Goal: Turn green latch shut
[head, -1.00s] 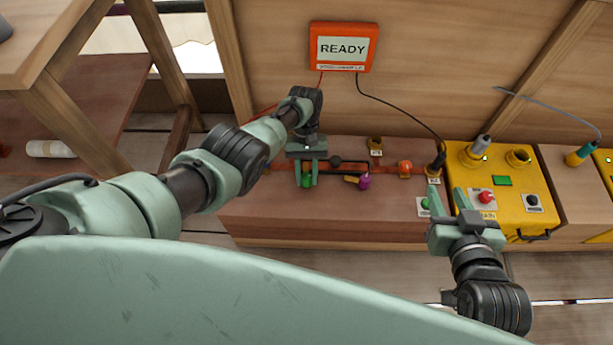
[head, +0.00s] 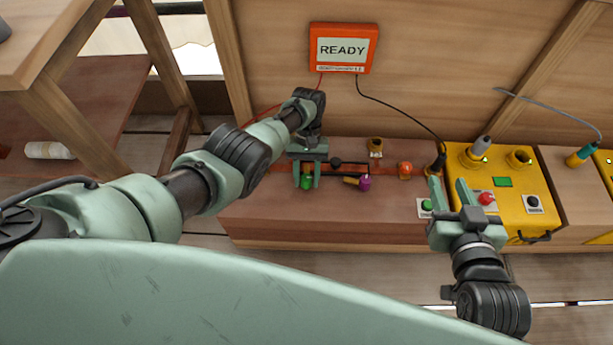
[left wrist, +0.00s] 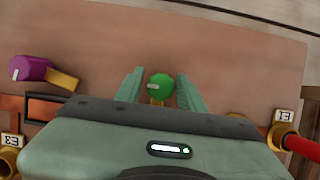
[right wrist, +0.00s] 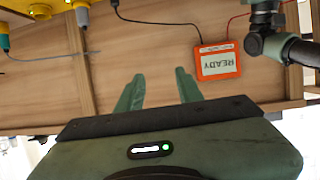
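The green latch (head: 307,182) is a round green knob with a white mark, on the front of the reddish-brown bench. In the left wrist view the green knob (left wrist: 161,87) sits between my left fingers, with a short yellow piece below it, partly hidden by the gripper body. My left gripper (head: 306,176) is open, with one finger on each side of the knob and narrow gaps showing. A purple latch (head: 364,183) with a yellow bar (head: 351,180) lies to its right. My right gripper (head: 449,188) is open and empty near the yellow box.
The yellow box (head: 508,215) carries a red button (head: 486,198). A green button (head: 427,205) is beside my right gripper. An orange READY display (head: 343,48) hangs on the back wall with cables. An orange-red plug (head: 405,170) stands on the bench. The bench front is clear.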

